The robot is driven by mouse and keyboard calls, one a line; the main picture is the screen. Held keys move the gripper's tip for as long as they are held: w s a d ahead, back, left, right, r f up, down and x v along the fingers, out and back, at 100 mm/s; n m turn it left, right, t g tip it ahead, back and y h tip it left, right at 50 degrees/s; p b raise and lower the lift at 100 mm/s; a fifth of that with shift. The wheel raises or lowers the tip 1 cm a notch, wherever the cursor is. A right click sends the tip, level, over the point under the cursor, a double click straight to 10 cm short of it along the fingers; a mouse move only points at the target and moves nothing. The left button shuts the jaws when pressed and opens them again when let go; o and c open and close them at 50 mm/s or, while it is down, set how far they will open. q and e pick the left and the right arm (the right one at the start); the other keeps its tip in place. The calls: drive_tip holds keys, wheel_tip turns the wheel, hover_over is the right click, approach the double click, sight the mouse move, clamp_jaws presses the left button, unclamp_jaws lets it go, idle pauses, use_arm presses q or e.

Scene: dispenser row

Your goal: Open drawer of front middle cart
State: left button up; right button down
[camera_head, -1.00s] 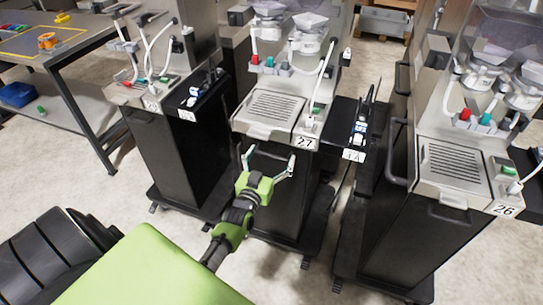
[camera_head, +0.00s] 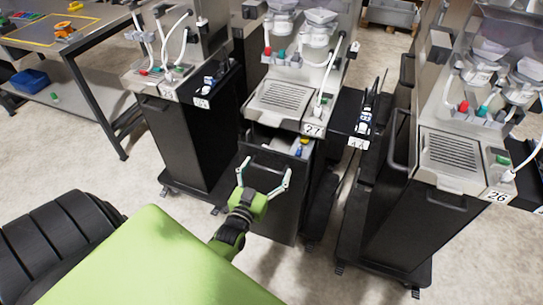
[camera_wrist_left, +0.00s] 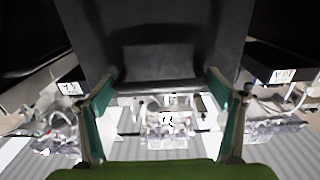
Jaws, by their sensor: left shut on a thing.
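The front middle cart (camera_head: 284,98) carries the label 27 and has a grey slatted top. Its black drawer (camera_head: 272,200) is partly pulled out toward me, and small white, yellow and blue items show inside its top opening. My left gripper (camera_head: 263,178) is at the top of the drawer front, its two fingers spread along the handle, which it grips. In the left wrist view, the green-padded fingers (camera_wrist_left: 163,115) stand at both ends of the dark handle (camera_wrist_left: 160,87). My right gripper is in neither view.
Cart 26 (camera_head: 455,150) stands at the right and another dark cart (camera_head: 180,130) at the left. A black side shelf (camera_head: 352,128) sits beside the middle cart. A table (camera_head: 85,60) with a blue bin (camera_head: 29,80) is at the far left. Bare floor lies in front.

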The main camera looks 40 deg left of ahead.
use_arm(q)
drive_tip(key=p+v, duration=0.3)
drive_tip(key=v, duration=1.3)
drive_tip(key=shift+p, duration=0.35)
drive_tip(key=shift+a+f, duration=0.1)
drive_tip(key=o, duration=1.5)
drive_tip(key=shift+s, duration=0.1)
drive_tip(key=v, duration=1.1)
drive_tip(key=shift+s, duration=0.4)
